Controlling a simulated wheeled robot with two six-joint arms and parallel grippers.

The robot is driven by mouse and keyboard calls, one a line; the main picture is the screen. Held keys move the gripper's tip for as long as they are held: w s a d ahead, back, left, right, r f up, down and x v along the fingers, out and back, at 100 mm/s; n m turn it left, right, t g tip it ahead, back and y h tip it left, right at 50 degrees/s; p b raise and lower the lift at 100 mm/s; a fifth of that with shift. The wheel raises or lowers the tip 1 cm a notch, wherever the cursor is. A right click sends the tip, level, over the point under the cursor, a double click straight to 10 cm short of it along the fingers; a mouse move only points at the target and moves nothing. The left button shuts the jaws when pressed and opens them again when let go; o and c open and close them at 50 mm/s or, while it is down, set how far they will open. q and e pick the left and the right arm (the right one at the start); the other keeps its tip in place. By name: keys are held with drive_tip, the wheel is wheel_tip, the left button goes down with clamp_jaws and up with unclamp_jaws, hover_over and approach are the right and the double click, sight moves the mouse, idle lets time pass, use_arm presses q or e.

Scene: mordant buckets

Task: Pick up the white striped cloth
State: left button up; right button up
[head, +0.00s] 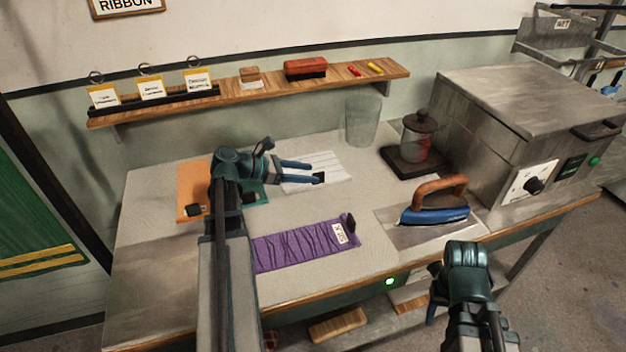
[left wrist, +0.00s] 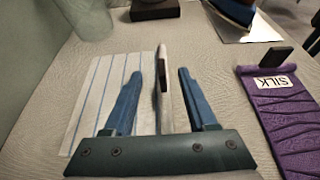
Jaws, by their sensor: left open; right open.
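The white striped cloth (head: 328,166) lies flat at the back of the table; in the left wrist view it (left wrist: 95,95) is left of and under the fingers. My left gripper (head: 312,172) is open over its right part. In the left wrist view, a thin upright piece (left wrist: 162,85), pale with a dark edge, stands between the open fingers (left wrist: 158,90). It looks like the cloth's clip and tag seen edge-on; I cannot see contact with either finger. My right gripper (head: 433,308) is open, low beyond the table's front edge, mostly hidden by its wrist.
A purple cloth (head: 290,249) with a SILK tag lies in front. Orange (head: 190,180) and green cloths lie left, partly under my left arm. A clear beaker (head: 362,122), a glass pot (head: 419,137) and a blue iron (head: 436,212) stand right. A shelf (head: 235,98) is above.

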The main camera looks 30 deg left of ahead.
sight(324, 177)
use_arm(q)
drive_tip(key=shift+x, duration=1.05)
drive_tip(key=shift+w+d+f+b, duration=0.15)
drive_tip(key=shift+f+b, duration=0.1)
drive_tip(key=shift+b, duration=0.2)
drive_tip(key=b+x, duration=0.2)
drive_tip(key=x, duration=0.2)
drive_tip(key=shift+w+d+f, duration=0.2)
drive_tip(key=shift+d+f, duration=0.05)
drive_tip(key=shift+f, duration=0.1)
drive_tip(key=shift+r, duration=0.1)
clamp_jaws()
